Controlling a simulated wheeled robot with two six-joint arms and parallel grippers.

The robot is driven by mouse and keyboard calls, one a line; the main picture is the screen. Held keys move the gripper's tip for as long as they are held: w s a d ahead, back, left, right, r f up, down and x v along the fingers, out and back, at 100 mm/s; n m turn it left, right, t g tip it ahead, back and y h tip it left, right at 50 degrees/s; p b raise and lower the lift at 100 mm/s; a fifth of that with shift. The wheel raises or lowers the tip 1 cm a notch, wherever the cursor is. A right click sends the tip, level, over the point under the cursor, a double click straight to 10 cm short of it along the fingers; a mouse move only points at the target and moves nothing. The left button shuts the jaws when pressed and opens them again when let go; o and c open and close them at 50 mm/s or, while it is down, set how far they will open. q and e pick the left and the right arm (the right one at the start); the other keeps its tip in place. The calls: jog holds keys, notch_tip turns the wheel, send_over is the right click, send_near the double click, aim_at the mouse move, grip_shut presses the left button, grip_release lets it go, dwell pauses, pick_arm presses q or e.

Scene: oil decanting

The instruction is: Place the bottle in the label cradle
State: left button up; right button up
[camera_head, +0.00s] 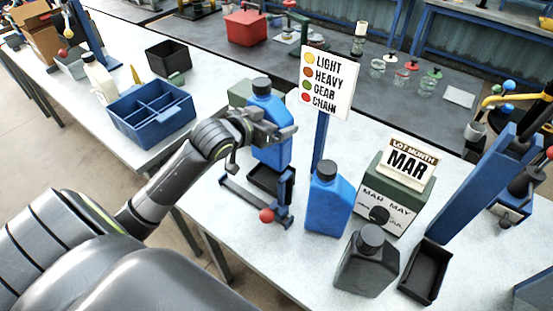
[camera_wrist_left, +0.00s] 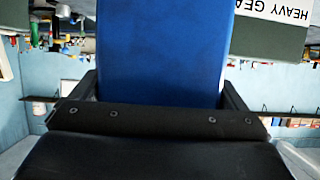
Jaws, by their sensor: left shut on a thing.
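My left gripper (camera_head: 272,129) is shut on a blue bottle (camera_head: 270,107) with a black cap. The bottle is upright, its base just above or at a black tray-like cradle (camera_head: 264,178) with a blue frame and a red ball knob; I cannot tell if they touch. In the left wrist view the blue bottle (camera_wrist_left: 160,50) fills the middle between my fingers. A second blue bottle (camera_head: 327,203) stands to the right of the cradle, and a dark grey bottle (camera_head: 367,263) stands nearer the front. My right gripper is not in view.
A sign on a blue post (camera_head: 319,144) stands just right of the held bottle. A green box with a MAR card (camera_head: 393,196) and an empty black tray (camera_head: 425,271) are at the right. A blue divided crate (camera_head: 151,117) sits at the left. Bare tabletop (camera_head: 225,234) lies left of the cradle.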

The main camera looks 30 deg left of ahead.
pick_arm(q)
jog(key=f, duration=0.2)
jog(key=s+f, duration=0.1)
jog(key=f, duration=0.1)
jog(key=shift+w+f, duration=0.15)
jog(key=shift+f, duration=0.25)
notch_tip(320, 180, down, 3)
jog(key=shift+r, duration=0.1)
jog(key=shift+f, duration=0.25)
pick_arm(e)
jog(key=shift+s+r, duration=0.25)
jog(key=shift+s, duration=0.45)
pick_arm(q)
jog(key=shift+f, duration=0.1)
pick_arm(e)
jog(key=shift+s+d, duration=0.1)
pick_arm(q)
jog(key=o, duration=1.6)
jog(key=shift+f, duration=0.1)
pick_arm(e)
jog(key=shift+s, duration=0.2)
